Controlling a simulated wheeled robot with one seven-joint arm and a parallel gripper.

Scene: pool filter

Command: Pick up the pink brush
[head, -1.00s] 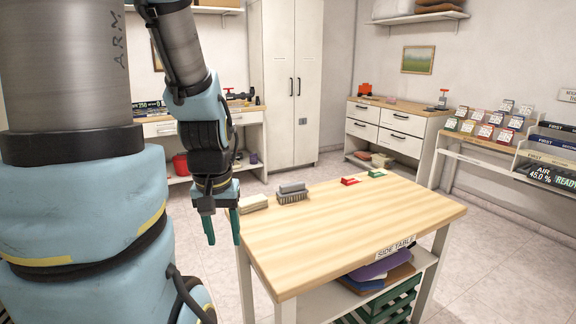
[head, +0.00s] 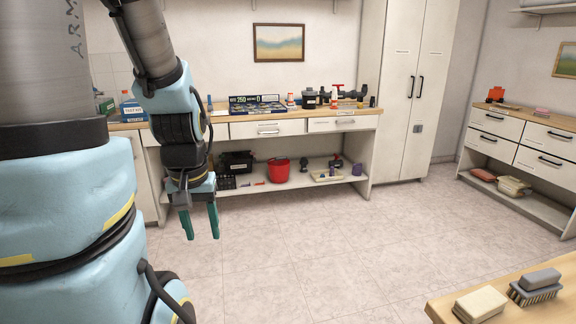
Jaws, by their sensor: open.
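My gripper (head: 201,230) hangs open and empty, pointing down, left of the middle of the head view. It is over the floor, in front of the long workbench and well away from the tables. I cannot make out a pink brush for sure. A small pinkish item (head: 541,112) lies on the drawer cabinet at the far right, too small to identify. A grey brush (head: 535,285) with bristles down stands on the side table (head: 443,304) at the lower right.
A pale block (head: 480,304) lies beside the grey brush. The workbench (head: 240,130) at the back holds bottles and pump parts. A red bucket (head: 278,170) stands on its lower shelf. A tall white cabinet (head: 405,80) stands right of it. The floor (head: 320,245) between is clear.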

